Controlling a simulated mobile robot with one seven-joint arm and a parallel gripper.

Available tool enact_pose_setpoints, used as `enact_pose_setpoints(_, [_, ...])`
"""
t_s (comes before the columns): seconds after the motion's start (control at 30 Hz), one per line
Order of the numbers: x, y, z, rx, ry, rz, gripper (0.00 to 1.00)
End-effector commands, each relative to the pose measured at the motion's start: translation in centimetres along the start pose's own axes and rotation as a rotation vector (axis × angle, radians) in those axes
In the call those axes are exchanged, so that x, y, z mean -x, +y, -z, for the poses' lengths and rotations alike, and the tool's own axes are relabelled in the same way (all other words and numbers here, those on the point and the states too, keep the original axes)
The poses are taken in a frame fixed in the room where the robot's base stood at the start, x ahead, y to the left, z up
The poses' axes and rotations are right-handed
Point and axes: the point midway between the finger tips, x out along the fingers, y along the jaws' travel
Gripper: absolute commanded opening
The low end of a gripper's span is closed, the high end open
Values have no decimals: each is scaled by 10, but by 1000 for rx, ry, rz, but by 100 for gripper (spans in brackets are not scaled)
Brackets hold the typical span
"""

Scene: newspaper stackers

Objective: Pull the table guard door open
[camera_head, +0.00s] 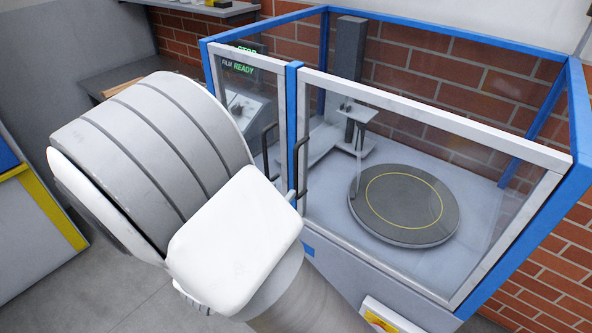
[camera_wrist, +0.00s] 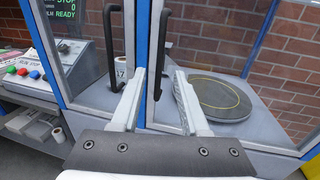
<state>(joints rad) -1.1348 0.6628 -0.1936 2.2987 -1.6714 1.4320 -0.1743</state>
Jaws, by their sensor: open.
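The table guard door (camera_head: 400,180) is a clear panel in a white frame on a blue-posted enclosure, and it looks closed. A round dark turntable (camera_head: 403,204) with a yellow ring shows behind it. The door's dark bar handle (camera_head: 303,165) is upright near its left edge, beside the blue post (camera_head: 293,120). In the wrist view this handle (camera_wrist: 163,45) appears between the fingers of my open gripper (camera_wrist: 160,76). Contact or remaining distance cannot be told. In the head view my arm hides the gripper.
A second dark handle (camera_wrist: 112,48) on the neighbouring left panel stands close to my left finger. A control panel (camera_wrist: 24,76) with coloured buttons is at far left, below a screen (camera_wrist: 63,12) reading STOP and READY. Brick walls stand behind. Grey floor (camera_head: 80,300) is open at lower left.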

Motion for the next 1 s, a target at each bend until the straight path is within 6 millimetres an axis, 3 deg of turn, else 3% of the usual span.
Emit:
enact_pose_setpoints(0.2, [-47,-1,0,-1,-1,5,45])
enact_pose_setpoints(0.4, [-75,0,0,-2,-1,3,45])
enact_pose_setpoints(0.83, [-86,0,0,-1,0,1,45])
enact_pose_setpoints(1.0, [-86,0,0,-1,0,1,16])
